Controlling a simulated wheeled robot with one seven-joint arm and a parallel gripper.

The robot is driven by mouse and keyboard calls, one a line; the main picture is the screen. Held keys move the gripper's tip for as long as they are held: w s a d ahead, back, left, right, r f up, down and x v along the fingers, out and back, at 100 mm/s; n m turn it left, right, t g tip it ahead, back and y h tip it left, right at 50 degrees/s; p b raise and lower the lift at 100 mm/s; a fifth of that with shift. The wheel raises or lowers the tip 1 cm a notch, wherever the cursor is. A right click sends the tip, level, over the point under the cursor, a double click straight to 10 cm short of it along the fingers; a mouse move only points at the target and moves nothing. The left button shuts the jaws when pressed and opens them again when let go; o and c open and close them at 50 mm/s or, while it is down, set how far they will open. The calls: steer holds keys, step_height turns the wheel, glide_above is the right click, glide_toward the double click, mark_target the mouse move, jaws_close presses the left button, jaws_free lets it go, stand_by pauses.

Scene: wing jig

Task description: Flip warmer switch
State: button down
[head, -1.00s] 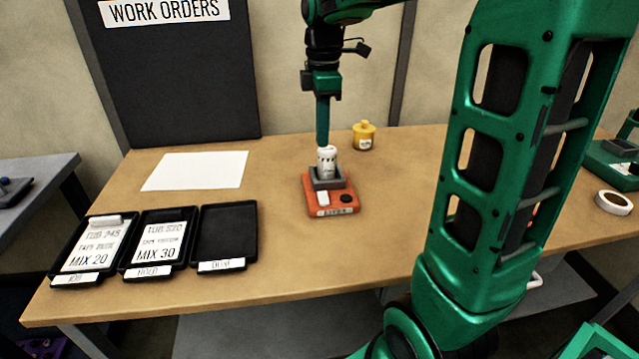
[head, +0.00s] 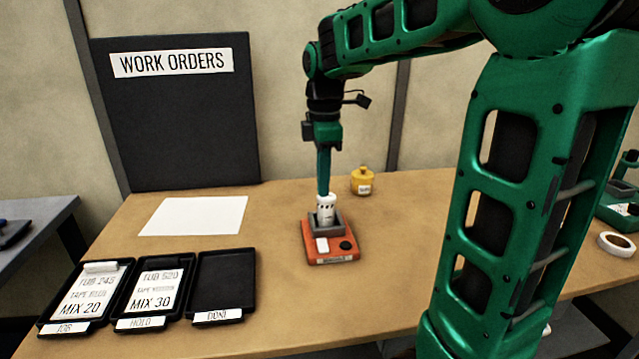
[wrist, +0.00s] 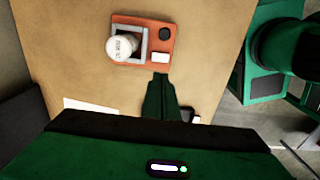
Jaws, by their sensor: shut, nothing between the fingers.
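The warmer (head: 330,257) is an orange-red box on the table with a grey square holder on top, a white switch (head: 322,245) and a black knob (head: 346,245) on its front part. A white tub (head: 326,212) with dark print stands in the holder. In the wrist view the warmer (wrist: 126,51) shows from above, with the tub (wrist: 119,47) and the white switch (wrist: 160,57). My gripper (wrist: 161,80) is shut and empty; its tips appear just below the switch in that view. In the head view my gripper (head: 323,190) points down behind the tub; contact cannot be told.
Three black trays stand at the left front: job (head: 62,325), hold (head: 140,322) and done (head: 222,285), the first two with cards. A white sheet (head: 194,215) lies behind them. A yellow pot (head: 362,182) stands behind the warmer, a tape roll (head: 617,244) far right.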

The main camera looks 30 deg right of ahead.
step_height(320, 180, up, 14)
steer(key=s, duration=0.1)
steer(key=shift+s+a, duration=0.3)
steer(key=shift+a, duration=0.1)
steer(key=shift+f, duration=0.15)
stand_by(0.3)
steer(key=s+d+f+m, duration=0.2)
steer(key=s+f+m, duration=0.8)
steer(key=s+f, duration=0.1)
steer(key=s+d+f+m, duration=0.3)
steer(key=s+f+m, duration=0.6)
steer(key=s+f, duration=0.3)
steer(key=shift+d+f+m, duration=0.15)
steer(key=shift+f+m, duration=0.25)
steer(key=shift+f, duration=0.1)
